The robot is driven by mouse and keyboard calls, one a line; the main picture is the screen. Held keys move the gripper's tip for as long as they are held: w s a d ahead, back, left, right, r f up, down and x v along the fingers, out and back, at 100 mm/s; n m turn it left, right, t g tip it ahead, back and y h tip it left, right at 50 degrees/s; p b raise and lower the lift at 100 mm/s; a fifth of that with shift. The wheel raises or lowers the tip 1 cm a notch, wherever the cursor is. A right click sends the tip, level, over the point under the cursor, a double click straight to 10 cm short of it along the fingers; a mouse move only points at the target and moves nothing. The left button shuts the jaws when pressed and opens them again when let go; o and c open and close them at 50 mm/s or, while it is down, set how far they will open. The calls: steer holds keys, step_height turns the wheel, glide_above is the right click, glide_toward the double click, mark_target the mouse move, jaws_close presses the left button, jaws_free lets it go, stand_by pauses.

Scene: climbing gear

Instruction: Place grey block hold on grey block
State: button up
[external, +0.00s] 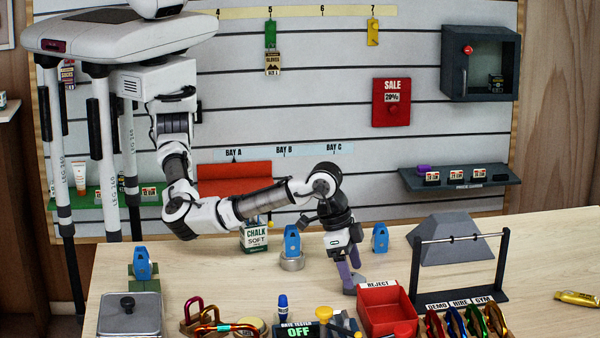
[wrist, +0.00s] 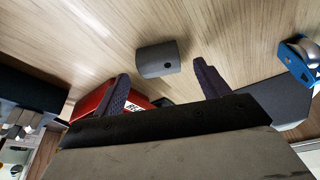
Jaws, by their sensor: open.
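A small grey block hold (wrist: 157,58) with a dark bolt hole lies on the wooden table. In the wrist view it sits just beyond my fingertips, between their lines and apart from both. My gripper (wrist: 161,72) is open and empty, with a dark finger on each side. In the external view my gripper (external: 352,276) points down low over the table, left of the red bin; the hold is largely hidden there. A large grey block (external: 456,240) with sloping sides stands at the back right, behind a metal bar. Part of it shows at the right in the wrist view (wrist: 278,98).
The red reject bin (external: 388,310) is close to my gripper's right. A rack with a bar (external: 462,238) and several carabiners stands in front of the grey block. Blue pulleys (external: 380,238) (external: 292,241) stand nearby. Tools and a tester (external: 297,329) crowd the front edge.

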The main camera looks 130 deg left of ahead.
steer(key=shift+x, duration=1.05)
steer(key=c, duration=1.2)
steer(key=shift+o, duration=0.2)
steer(key=shift+r, duration=0.1)
